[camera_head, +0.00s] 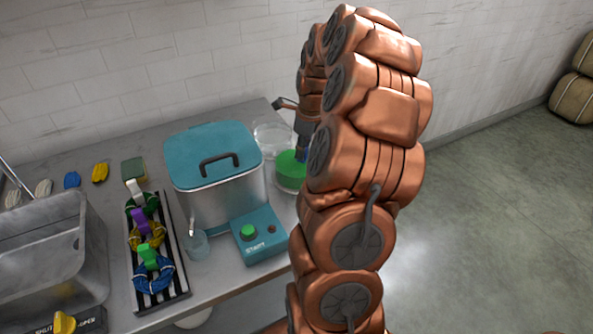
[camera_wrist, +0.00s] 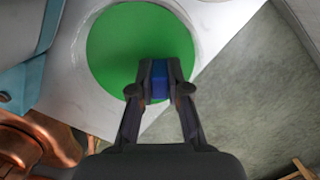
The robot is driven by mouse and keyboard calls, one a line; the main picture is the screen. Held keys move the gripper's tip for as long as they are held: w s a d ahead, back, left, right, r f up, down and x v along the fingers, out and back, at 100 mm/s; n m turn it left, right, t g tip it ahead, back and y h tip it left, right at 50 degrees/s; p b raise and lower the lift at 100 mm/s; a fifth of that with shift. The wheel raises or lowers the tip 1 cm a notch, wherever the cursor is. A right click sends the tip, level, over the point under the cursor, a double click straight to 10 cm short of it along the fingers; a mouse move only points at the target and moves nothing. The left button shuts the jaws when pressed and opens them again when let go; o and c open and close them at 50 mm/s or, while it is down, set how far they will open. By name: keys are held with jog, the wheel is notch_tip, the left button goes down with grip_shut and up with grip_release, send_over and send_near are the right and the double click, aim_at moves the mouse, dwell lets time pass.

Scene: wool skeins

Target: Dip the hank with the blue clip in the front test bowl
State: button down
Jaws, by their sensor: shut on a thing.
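My gripper (camera_wrist: 160,85) is shut on the blue clip (camera_wrist: 159,80) and holds it over the front test bowl (camera_wrist: 78,45), which is filled with green liquid. In the head view the front bowl (camera_head: 289,184) stands right of the pot, and the blue clip (camera_head: 302,155) shows at its right side. No hank can be made out below the clip; whether it is in the liquid I cannot tell. My arm covers part of the bowl in the head view.
A clear glass bowl (camera_head: 272,133) stands behind. The teal-lidded pot (camera_head: 221,195), START box (camera_head: 259,236) and small cup (camera_head: 196,245) are to the left. A striped rack (camera_head: 179,290) holds clipped hanks. A grey basin (camera_head: 85,262) is far left.

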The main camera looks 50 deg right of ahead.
dwell(0.4)
jog(key=shift+w+a+f, duration=0.25)
jog(key=shift+w+f, duration=0.1)
jog(key=shift+w, duration=0.25)
jog(key=shift+s+d+r+b, duration=0.25)
jog(key=shift+s+r+b, duration=0.15)
jog(key=shift+s, duration=0.25)
jog(key=shift+r+p, duration=0.9)
jog(key=shift+r, duration=3.3)
jog(key=shift+r, duration=0.1)
jog(key=shift+r+p, duration=0.3)
jog(key=shift+r, duration=1.1)
